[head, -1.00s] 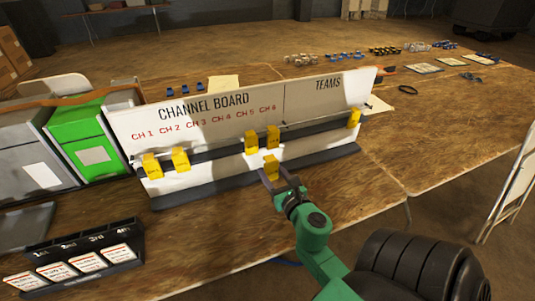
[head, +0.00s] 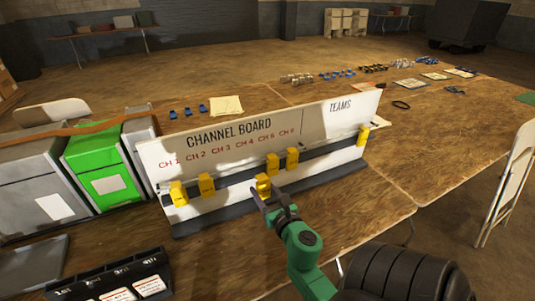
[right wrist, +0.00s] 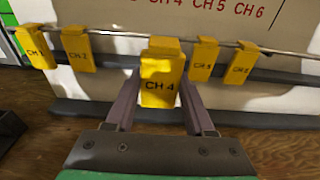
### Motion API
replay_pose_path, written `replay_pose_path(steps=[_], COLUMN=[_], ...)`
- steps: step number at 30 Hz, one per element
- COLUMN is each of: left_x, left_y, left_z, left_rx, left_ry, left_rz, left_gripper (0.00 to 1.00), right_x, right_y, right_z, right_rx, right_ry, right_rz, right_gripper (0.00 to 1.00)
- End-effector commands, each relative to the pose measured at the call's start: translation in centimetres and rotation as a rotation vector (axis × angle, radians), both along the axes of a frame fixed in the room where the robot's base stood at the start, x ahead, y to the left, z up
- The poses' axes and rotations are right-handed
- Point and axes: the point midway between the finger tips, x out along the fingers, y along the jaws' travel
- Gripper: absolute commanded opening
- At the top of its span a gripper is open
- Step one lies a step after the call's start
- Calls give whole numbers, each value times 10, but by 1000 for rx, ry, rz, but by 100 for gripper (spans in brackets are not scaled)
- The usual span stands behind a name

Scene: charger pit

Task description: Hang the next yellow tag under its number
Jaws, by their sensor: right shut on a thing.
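My right gripper (head: 264,193) is shut on a yellow tag marked CH 4 (right wrist: 160,78), held upright at the front of the channel board (head: 225,150). In the right wrist view the tag's folded top overlaps the metal rail (right wrist: 120,34); I cannot tell whether it is hooked on. Yellow tags CH 1 (right wrist: 36,47) and CH 2 (right wrist: 77,50) hang to the left. Two more tags, apparently CH 5 (right wrist: 203,60) and CH 6 (right wrist: 241,64), hang to the right. Another yellow tag (head: 362,135) hangs under TEAMS. My left gripper is out of view.
A green bin (head: 100,170) and grey bins stand left of the board. A black card holder (head: 110,280) is at the front left. Small parts and a black ring (head: 401,105) lie to the right. Bare wood lies right of the board.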

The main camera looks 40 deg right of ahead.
Motion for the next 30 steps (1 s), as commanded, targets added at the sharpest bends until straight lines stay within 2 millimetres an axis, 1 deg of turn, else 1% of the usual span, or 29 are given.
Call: replay_pose_path(steps=[1, 9, 30], left_x=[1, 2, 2], left_y=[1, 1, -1], left_z=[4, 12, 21], left_rx=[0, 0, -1], left_ry=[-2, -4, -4], left_rz=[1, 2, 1], left_gripper=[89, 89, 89], right_x=[5, 27, 84], right_y=[-2, -9, -29], right_z=[3, 2, 1], right_rx=[0, -1, 0], right_ry=[-1, -1, -1], right_rz=[0, 1, 0], right_gripper=[5, 5, 5])
